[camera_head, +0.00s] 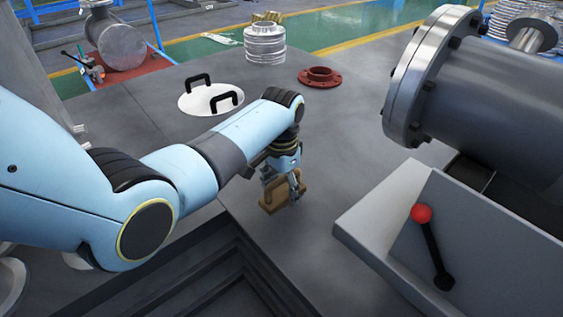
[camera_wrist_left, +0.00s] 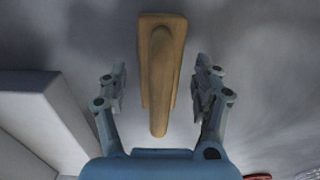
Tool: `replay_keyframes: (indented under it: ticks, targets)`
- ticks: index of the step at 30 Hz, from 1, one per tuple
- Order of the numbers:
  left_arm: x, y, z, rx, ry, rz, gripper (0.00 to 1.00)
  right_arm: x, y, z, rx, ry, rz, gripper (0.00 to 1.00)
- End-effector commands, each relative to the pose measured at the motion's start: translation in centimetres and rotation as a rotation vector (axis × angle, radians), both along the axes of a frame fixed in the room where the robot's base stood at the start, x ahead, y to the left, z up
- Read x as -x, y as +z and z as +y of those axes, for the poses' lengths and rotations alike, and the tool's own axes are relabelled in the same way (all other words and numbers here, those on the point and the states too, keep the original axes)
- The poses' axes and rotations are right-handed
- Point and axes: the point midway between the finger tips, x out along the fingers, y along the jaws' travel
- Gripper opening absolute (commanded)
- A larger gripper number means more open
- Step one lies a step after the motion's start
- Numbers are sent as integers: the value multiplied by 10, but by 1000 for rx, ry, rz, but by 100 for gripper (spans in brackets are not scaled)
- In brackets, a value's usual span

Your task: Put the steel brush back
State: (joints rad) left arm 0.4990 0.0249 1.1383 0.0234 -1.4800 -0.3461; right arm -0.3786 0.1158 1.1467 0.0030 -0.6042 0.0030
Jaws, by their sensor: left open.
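The steel brush (camera_head: 272,206) is low on the grey surface in the head view, partly hidden by my gripper; only its tan wooden part shows. In the left wrist view its wooden back and handle (camera_wrist_left: 160,70) run lengthwise between my fingers. My left gripper (camera_head: 284,192) points down over the brush. In the left wrist view its fingers (camera_wrist_left: 161,90) are open, one on each side of the wood, with a gap on both sides. The bristles are hidden. My right gripper is not in view.
A large grey flanged shell (camera_head: 470,95) stands at the right, above a grey block with a red-knobbed lever (camera_head: 432,245). A white round lid with two black handles (camera_head: 210,98), a red flange (camera_head: 320,77) and a ribbed metal part (camera_head: 265,44) are farther back. The surface between is mostly clear.

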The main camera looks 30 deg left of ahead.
Motion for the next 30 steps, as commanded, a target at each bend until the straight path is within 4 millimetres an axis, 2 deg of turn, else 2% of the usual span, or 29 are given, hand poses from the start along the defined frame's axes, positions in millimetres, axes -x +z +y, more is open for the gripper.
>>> replay_keyframes:
  ticks: [1, 8, 12, 15, 21, 30]
  targets:
    - [-1, 11, 0, -1, 0, -4, 67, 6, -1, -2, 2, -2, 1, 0]
    - [-2, 45, 0, 0, 0, -6, 67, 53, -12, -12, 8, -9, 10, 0]
    - [-3, 82, 0, 0, 0, -9, 67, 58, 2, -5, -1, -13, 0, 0]
    - [-2, 97, 0, 0, 0, -6, 67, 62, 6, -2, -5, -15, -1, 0]
    - [-1, 110, 0, 0, 0, -2, 67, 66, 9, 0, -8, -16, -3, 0]
    - [0, 110, 0, -1, 0, -1, 67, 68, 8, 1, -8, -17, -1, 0]
